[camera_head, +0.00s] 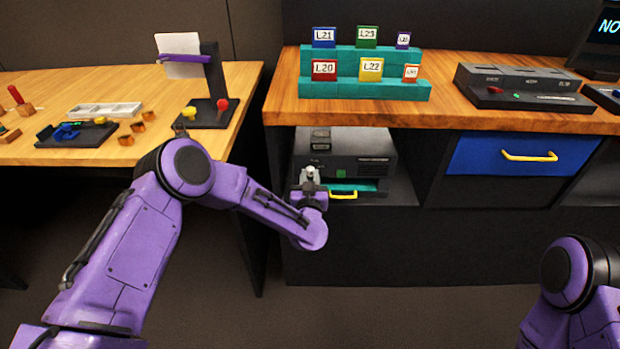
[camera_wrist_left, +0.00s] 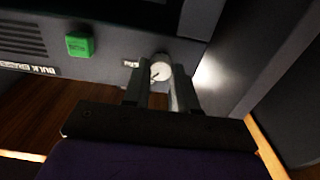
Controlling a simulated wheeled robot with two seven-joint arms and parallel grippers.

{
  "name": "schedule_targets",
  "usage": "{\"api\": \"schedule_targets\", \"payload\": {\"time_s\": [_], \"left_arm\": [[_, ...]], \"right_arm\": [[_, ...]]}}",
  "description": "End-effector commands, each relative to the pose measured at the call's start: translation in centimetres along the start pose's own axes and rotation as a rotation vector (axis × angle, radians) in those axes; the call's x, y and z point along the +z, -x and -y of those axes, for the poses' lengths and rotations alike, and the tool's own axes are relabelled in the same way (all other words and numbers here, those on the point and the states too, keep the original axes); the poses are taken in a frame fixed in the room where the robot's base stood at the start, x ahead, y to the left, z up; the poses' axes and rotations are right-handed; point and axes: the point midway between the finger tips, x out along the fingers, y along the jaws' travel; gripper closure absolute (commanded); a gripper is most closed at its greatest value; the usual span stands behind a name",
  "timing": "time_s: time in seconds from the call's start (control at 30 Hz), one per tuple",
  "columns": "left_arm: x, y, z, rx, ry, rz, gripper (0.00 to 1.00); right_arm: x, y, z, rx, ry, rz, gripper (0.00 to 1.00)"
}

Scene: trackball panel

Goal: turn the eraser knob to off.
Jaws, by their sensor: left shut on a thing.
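The bulk eraser (camera_head: 362,143) is a dark grey box in the open shelf under the right-hand counter. In the left wrist view its front face shows a green button (camera_wrist_left: 80,45) and a pale round knob (camera_wrist_left: 160,68) with a dark pointer mark. A small label beside the knob is too small to read surely. My left gripper (camera_head: 310,174) is at the eraser's front; in the left wrist view its fingers (camera_wrist_left: 160,82) are shut on the knob, one on each side. The knob is hidden in the head view. My right gripper is out of view.
The eraser's front has a teal slot with a yellow handle (camera_head: 343,195) beside my gripper. The wooden counter (camera_head: 450,114) overhangs above, and a shelf side wall stands close by. A blue drawer (camera_head: 480,157) is to the right. Open floor lies in front.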

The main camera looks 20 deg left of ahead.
Motion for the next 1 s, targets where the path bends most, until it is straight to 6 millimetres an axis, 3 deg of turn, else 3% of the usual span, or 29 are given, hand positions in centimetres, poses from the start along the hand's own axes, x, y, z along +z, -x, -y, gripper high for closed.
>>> {"api": "schedule_targets", "payload": {"time_s": [0.27,1.0], "left_arm": [[0.1,0.0,0.0,0.001,0.111,0.0,1.0],[0.2,0.1,0.1,0.0,0.678,0.002,1.0]], "right_arm": [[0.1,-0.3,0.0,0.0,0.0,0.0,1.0],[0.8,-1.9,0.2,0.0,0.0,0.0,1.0]]}}
